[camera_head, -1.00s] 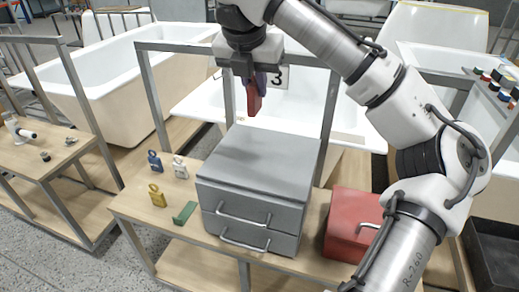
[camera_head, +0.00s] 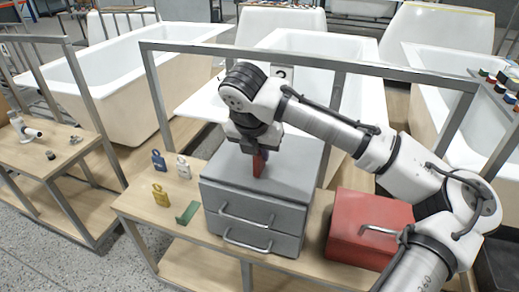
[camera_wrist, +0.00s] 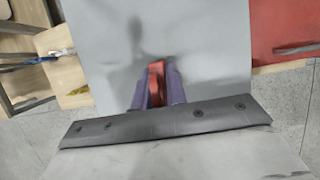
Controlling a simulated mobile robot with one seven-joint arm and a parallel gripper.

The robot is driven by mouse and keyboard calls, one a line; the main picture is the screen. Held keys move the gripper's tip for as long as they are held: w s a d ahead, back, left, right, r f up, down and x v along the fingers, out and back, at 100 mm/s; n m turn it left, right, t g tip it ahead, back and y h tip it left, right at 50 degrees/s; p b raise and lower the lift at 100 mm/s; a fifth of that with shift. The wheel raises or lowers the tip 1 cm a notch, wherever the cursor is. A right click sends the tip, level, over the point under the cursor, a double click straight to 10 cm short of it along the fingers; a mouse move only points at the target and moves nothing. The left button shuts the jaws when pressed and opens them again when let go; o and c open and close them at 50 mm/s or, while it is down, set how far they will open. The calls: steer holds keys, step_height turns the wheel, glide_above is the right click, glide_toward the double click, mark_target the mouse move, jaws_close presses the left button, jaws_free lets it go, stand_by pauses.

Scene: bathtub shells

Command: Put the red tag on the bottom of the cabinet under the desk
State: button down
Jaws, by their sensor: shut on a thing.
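My gripper (camera_head: 257,150) is shut on the red tag (camera_head: 259,164), just over the top of the grey two-drawer cabinet (camera_head: 285,168). In the wrist view the red tag (camera_wrist: 156,84) sits upright between the two purple fingers of my gripper (camera_wrist: 157,85), with the cabinet's grey top (camera_wrist: 205,50) behind it. I cannot tell whether the tag touches the cabinet top. Both cabinet drawers are shut, each with a bar handle. The cabinet stands on a wooden-topped bench (camera_head: 145,205).
Blue (camera_head: 158,160), white (camera_head: 183,167) and yellow (camera_head: 160,195) tags and a green bracket-like piece (camera_head: 187,212) are on the bench left of the cabinet. A red box (camera_head: 345,225) with a handle stands at its right. A metal frame bar (camera_head: 310,62) spans behind.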

steer(key=shift+f, duration=0.1)
steer(key=c, duration=1.4)
jaws_free()
